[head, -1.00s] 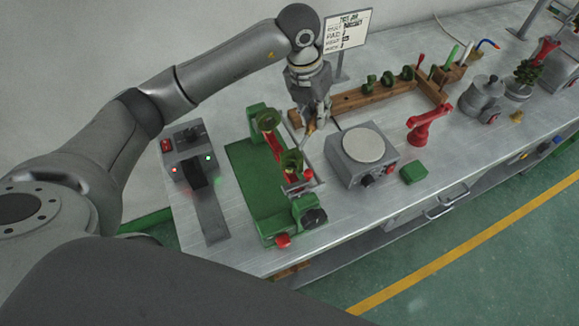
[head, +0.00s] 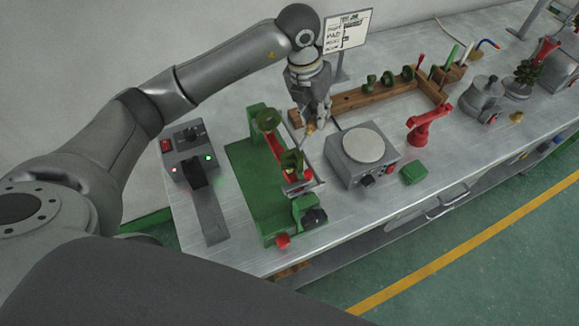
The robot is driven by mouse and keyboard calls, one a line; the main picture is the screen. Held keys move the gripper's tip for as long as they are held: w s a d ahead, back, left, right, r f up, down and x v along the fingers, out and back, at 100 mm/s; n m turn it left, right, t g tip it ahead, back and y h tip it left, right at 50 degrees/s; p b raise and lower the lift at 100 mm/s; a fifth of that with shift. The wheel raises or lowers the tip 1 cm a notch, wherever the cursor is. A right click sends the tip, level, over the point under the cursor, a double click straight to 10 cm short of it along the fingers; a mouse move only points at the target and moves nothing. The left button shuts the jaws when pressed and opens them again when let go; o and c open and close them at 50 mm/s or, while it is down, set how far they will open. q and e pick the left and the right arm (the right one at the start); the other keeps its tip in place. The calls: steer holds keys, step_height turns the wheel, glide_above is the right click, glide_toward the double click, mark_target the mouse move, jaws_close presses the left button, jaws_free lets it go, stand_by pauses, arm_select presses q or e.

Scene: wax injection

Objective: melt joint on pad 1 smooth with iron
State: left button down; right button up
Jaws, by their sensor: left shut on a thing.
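My left gripper (head: 311,126) is shut on a slim tool with a brass-coloured part, which looks like the iron (head: 309,129). It is beside the right side of the green fixture (head: 245,175). A red bar (head: 275,146) lies across the fixture, with a round green piece (head: 268,119) at its far end and another green piece (head: 292,162) nearer the front. The iron's tip is close to the nearer piece; I cannot tell whether it touches. The joint is too small to make out, and I cannot tell which pad is pad 1. My right gripper is out of view.
A grey box with a round pale plate (head: 363,146) stands right of the fixture, with a small green block (head: 412,173) beside it. A control box (head: 187,140) stands left. Behind are a wooden rack (head: 359,99), a red stand (head: 427,124) and a sign (head: 347,31).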

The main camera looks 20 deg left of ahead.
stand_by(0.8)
arm_select(q)
steer(key=shift+w+d+r, duration=0.1)
steer(key=shift+w+r, duration=0.55)
steer(key=shift+w, duration=0.35)
steer(key=shift+w+d+r, duration=0.1)
steer(key=shift+w+r, duration=0.55)
steer(key=shift+w, duration=0.3)
steer(key=shift+w+d+p+v, duration=0.15)
steer(key=shift+p+v, duration=0.4)
steer(key=shift+v, duration=0.45)
steer(key=shift+w+d+p+v, duration=0.15)
steer(key=shift+p+v, duration=0.35)
steer(key=shift+v, duration=0.5)
steer(key=shift+a, duration=0.1)
